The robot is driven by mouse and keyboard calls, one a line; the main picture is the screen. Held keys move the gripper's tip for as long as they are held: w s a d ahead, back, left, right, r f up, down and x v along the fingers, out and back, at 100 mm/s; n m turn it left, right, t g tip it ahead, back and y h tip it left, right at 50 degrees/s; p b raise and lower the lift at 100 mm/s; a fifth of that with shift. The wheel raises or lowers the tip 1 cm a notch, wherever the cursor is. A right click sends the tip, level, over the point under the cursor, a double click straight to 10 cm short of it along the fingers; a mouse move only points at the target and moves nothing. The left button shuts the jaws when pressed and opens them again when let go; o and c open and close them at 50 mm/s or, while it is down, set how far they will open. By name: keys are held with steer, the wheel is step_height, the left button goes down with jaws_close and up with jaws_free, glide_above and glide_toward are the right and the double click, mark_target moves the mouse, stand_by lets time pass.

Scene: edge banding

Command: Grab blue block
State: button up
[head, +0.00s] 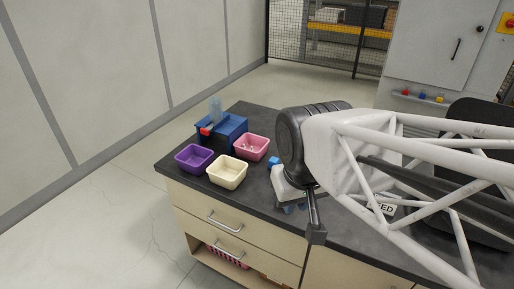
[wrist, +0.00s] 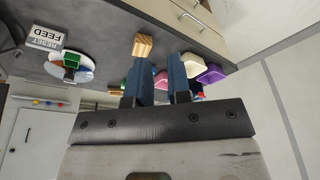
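A small blue block (head: 274,160) shows in the head view on the dark countertop, just right of the pink bin and partly behind my arm. My gripper (head: 289,208) is below and right of it in that picture, fingers pointing down, mostly covered by my arm. In the wrist view my gripper (wrist: 160,62) has its two blue fingers apart, with nothing seen held between them. A wooden block (wrist: 143,45) shows just beyond the left fingertip. I cannot clearly make out the blue block in the wrist view.
Purple (head: 195,158), cream (head: 228,172) and pink (head: 252,147) bins stand left on the countertop (head: 182,176). A blue machine (head: 228,128) stands behind them.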

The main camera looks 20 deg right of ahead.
steer(key=o, duration=0.9)
steer(key=m+t+y, duration=0.3)
steer(key=m+y, duration=0.7)
steer(key=m, duration=1)
glide_above(278, 161)
steer(key=s+a, duration=0.6)
steer(key=s, duration=0.4)
step_height(278, 161, down, 17)
steer(key=w+d+f+m+t, duration=0.1)
steer(key=w+d+f+m, duration=0.1)
steer(key=d+f, duration=0.1)
steer(key=w+d+f+m+t, duration=0.1)
steer(key=w+d+f+m, duration=0.1)
steer(key=f, duration=0.1)
steer(key=w+d+f+m+t, duration=0.2)
steer(key=w+d+f+m, duration=0.1)
steer(key=shift+w+d, duration=0.1)
steer(key=shift+d, duration=0.25)
